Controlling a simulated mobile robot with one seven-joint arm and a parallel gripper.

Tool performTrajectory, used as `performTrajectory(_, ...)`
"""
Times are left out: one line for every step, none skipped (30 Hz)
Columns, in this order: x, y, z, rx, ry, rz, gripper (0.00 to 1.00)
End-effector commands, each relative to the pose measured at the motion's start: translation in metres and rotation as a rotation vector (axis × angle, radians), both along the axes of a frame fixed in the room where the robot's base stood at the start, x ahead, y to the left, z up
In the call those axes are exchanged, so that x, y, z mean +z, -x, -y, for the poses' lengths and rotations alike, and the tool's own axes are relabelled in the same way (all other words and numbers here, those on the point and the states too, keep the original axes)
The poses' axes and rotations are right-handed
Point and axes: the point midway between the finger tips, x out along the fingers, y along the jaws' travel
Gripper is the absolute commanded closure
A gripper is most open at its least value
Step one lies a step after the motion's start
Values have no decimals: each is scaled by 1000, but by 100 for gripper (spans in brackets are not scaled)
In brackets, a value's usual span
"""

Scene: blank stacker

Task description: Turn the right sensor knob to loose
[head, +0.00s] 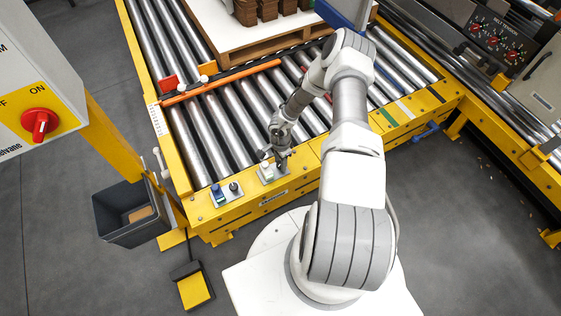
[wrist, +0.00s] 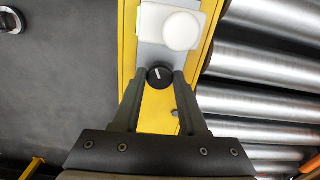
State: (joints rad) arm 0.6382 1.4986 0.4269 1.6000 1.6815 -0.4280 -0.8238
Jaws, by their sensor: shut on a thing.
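The black knob (wrist: 160,77) sits on a grey plate (wrist: 150,55) on the yellow frame of the conveyor. A short white line marks its top. A white round button (wrist: 181,30) is just beyond it on the same plate. My gripper (wrist: 160,74) is shut on the black knob, one finger on each side. In the head view my gripper (head: 281,160) points down at the right plate (head: 267,178), beside the white button (head: 265,165), and hides the knob there. Another plate to the left carries a blue button (head: 216,189) and a black knob (head: 234,186).
Metal rollers (head: 222,120) lie just behind the frame, with an orange bar (head: 225,80) across them. A wooden pallet (head: 265,43) stands farther back. A red switch (head: 40,123) is at the left, and a panel with red knobs (head: 492,41) is at the upper right.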

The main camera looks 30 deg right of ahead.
Motion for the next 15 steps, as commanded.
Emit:
performTrajectory(-1, 1, 1, 16, 2, -2, 100)
performTrajectory(-1, 1, 1, 25, 2, -2, 100)
performTrajectory(-1, 1, 1, 36, 2, -2, 100)
performTrajectory(-1, 1, 1, 43, 2, -2, 100)
performTrajectory(-1, 1, 1, 48, 2, -2, 100)
performTrajectory(-1, 1, 1, 55, 2, -2, 100)
performTrajectory(-1, 1, 1, 59, 2, -2, 100)
performTrajectory(-1, 1, 1, 62, 2, -2, 100)
performTrajectory(-1, 1, 1, 66, 2, -2, 100)
performTrajectory(-1, 1, 1, 67, 2, -2, 100)
performTrajectory(-1, 1, 1, 68, 2, -2, 100)
performTrajectory(-1, 1, 1, 69, 2, -2, 100)
performTrajectory(-1, 1, 1, 69, 2, -2, 100)
performTrajectory(-1, 1, 1, 69, 2, -2, 100)
performTrajectory(-1, 1, 1, 69, 2, -2, 100)
